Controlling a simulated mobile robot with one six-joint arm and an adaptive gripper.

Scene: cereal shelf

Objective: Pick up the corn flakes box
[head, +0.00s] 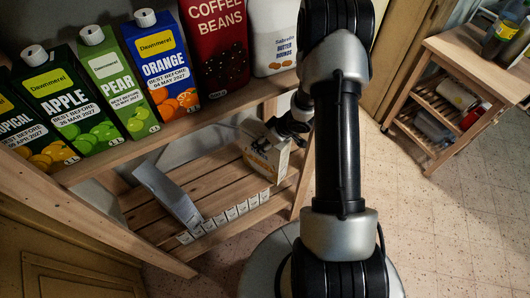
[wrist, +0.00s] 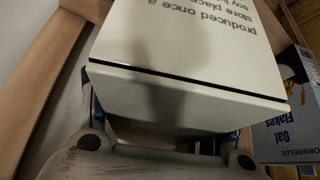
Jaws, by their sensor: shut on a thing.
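I cannot tell whether the box touches the shelf.
A blue Oat Flakes box (wrist: 285,125) is at the right of the wrist view. A pale box (head: 166,193) stands left on the slatted lower shelf (head: 205,172). Juice cartons (head: 160,68) and a coffee beans pack (head: 217,45) crowd the shelf above. A wooden trolley (head: 470,65) stands right.

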